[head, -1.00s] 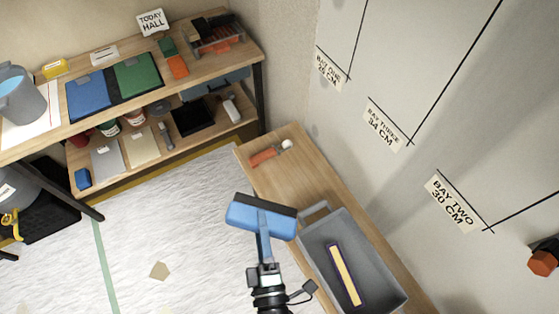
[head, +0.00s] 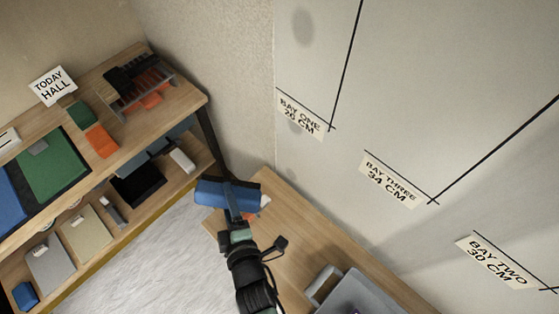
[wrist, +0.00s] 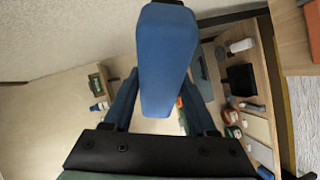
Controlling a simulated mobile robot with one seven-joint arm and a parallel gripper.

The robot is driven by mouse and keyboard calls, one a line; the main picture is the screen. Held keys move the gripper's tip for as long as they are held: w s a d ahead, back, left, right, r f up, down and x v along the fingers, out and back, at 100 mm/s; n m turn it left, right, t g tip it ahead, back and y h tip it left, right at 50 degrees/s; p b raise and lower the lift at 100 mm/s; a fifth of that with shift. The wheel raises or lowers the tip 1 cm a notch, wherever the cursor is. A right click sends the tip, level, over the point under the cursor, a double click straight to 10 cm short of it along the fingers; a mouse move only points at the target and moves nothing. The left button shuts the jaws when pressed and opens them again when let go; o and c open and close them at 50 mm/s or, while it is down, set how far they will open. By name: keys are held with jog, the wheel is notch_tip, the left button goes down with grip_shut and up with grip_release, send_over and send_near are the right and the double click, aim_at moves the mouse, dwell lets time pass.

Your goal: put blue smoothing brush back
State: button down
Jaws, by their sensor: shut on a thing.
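The blue smoothing brush (head: 222,194) is in my gripper (head: 237,220) in the head view. It is held up in front of the right end of the shelf unit, above the corner of the wooden bench. Its broad blue head with a dark strip points away from my arm. In the wrist view the blue brush (wrist: 168,60) fills the upper middle, between the two fingers. My gripper is shut on it, and the exact contact is partly hidden.
A wire rack (head: 142,92) with dark and orange items stands on the shelf's top board. Green and blue mats lie left of it. The lower board carries a black tray (head: 138,186) and tools. A grey bin (head: 362,292) sits on the bench (head: 300,235); the wall is right.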

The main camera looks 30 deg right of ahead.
jog(key=shift+w+d+f+m+g+h+b, duration=0.15)
jog(key=shift+w+f+m+g+b, duration=0.35)
jog(key=shift+f, duration=0.2)
jog(key=shift+w+d+f+m+g+h+b, duration=0.15)
jog(key=shift+w+f+m+g+b, duration=0.25)
jog(key=shift+f+b, duration=0.25)
jog(key=a+f+m+g+y+b, duration=0.25)
jog(key=f+m+g+b, duration=0.75)
jog(key=b, duration=0.5)
jog(key=s+d+f+m+g+h, duration=0.2)
jog(key=s+d+f+m+h, duration=0.2)
jog(key=s+d+m, duration=0.6)
notch_tip(320, 180, down, 2)
jog(key=s+m, duration=0.1)
jog(key=m, duration=0.4)
jog(key=shift+s+d+f+m, duration=0.15)
jog(key=shift+s+f+m, duration=0.15)
jog(key=shift+s, duration=0.1)
notch_tip(320, 180, down, 10)
jog(key=shift+r+b, duration=0.25)
jog(key=shift+b, duration=0.45)
jog(key=shift+c, duration=1)
grip_release()
